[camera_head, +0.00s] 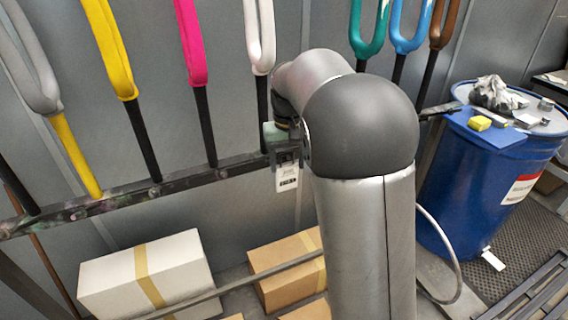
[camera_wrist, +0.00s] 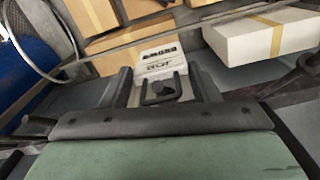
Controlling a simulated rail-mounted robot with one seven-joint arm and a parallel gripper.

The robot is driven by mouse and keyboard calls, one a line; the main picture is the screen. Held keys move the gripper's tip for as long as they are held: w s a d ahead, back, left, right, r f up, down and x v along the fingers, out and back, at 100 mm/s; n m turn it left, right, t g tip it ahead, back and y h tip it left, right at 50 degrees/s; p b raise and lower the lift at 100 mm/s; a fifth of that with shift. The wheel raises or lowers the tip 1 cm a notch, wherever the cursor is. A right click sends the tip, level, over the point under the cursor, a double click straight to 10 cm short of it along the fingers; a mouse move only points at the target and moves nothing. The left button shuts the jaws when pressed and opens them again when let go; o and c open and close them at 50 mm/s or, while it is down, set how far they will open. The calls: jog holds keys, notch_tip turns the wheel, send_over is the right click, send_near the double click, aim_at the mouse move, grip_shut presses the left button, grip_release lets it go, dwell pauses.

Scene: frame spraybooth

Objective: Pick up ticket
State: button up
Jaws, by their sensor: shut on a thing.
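The ticket (camera_head: 287,178) is a small white tag with dark print. In the head view it hangs just below my gripper (camera_head: 286,155), in front of the dark rail. In the wrist view the ticket (camera_wrist: 165,64) shows upside down between the two dark fingers of my gripper (camera_wrist: 164,88). A dark loop or clip sits at its near end. My gripper is shut on the ticket's upper end; the exact contact is hard to see. My arm hides part of the rail.
The dark rail (camera_head: 130,196) holds several frame forks, including a yellow one (camera_head: 115,50) and a pink one (camera_head: 192,45). Taped boxes, one white (camera_head: 120,285) and one brown (camera_head: 275,285), lie below. A blue drum (camera_head: 465,180) with small items on top stands right.

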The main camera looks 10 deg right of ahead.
jog(key=s+d+r+b, duration=0.2)
jog(key=s+r, duration=0.4)
jog(key=s, duration=0.5)
jog(key=shift+d, duration=0.1)
